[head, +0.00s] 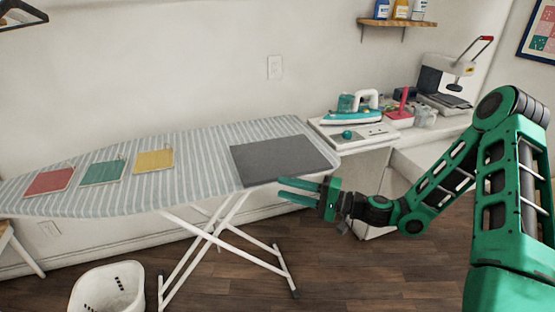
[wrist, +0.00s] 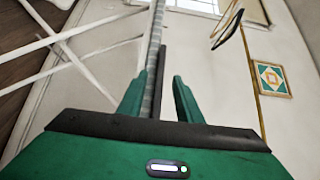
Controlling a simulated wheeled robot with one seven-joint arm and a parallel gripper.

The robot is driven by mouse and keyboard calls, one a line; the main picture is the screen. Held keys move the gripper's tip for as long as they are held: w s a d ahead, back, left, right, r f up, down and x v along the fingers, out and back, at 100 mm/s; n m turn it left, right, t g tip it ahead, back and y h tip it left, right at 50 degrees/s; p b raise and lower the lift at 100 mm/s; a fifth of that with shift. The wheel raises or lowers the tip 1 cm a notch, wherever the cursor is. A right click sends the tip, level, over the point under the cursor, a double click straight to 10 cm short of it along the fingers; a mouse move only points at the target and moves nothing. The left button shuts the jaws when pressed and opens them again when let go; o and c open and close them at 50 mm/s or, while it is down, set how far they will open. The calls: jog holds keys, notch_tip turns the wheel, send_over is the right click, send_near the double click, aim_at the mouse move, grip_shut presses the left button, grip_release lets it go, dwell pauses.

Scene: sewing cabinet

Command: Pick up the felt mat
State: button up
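The felt mat (head: 283,157) is a flat dark grey rectangle lying on the right end of the striped ironing board (head: 212,150). Its near edge reaches the board's front edge. My gripper (head: 281,189) is at that near edge, fingers pointing left in the head view. In the wrist view my gripper (wrist: 158,98) is open, with a finger on each side of the mat's thin dark edge (wrist: 161,75). The fingers look apart from the mat. The striped board edge (wrist: 155,55) runs beside it.
Red (head: 50,181), green (head: 103,172) and yellow (head: 154,159) squares lie on the board's left half. An iron (head: 350,110) stands on the cabinet behind my arm. A white basket (head: 107,289) is on the floor. The board's crossed legs (head: 215,238) are below.

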aim_at(266, 183)
jog(key=shift+x, duration=2.6)
jog(key=shift+r, duration=0.1)
grip_shut()
